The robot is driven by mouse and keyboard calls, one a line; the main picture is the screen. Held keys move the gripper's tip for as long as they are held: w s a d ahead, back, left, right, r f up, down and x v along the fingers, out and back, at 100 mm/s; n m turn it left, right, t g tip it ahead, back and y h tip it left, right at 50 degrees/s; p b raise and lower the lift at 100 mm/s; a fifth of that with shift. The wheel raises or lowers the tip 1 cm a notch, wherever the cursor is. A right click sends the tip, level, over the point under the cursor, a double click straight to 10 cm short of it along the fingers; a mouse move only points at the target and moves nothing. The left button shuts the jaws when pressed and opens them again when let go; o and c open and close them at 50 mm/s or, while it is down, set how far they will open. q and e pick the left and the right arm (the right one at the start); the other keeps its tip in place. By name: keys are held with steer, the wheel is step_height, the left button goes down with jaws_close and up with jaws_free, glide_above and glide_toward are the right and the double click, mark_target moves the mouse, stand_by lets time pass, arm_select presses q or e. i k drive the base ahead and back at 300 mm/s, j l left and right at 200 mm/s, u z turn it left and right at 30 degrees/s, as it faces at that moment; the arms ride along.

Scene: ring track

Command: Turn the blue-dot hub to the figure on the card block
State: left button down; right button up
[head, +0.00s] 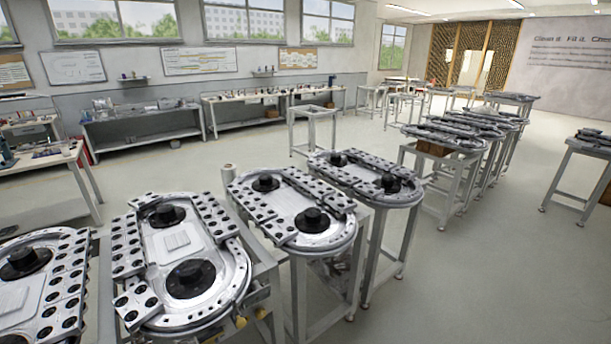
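Several oval ring tracks stand on metal tables, each with black round hubs. The nearest whole ring track (238,285) has a front hub (190,277) and a back hub (166,215). A pale flat rectangle (177,240) lies between them; I cannot tell if it is the card block. The ring track at the left edge (62,243) shows a hub (24,260) and another pale flat piece (10,298). No blue dot or card figure can be made out at this distance. Neither of my grippers is in view.
More ring tracks stand to the right, one with a hub (312,219), another with a hub (390,183). A further row (445,138) stands behind. Workbenches (140,128) line the back wall. The grey floor (480,285) at right front is clear.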

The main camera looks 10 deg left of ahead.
mark_target(189, 272)
steer(key=u, duration=1.4)
steer(key=j+u, duration=0.15)
steer(key=u, duration=0.3)
steer(key=i+j+u, duration=0.15)
steer(key=u, duration=0.3)
steer(key=i+j+u, duration=0.1)
steer(key=u, duration=0.35)
steer(key=i+j+u, duration=0.1)
steer(key=u, duration=0.35)
steer(key=i+u, duration=0.1)
steer(key=u, duration=0.35)
steer(key=i+u, duration=0.15)
steer(key=u, duration=0.35)
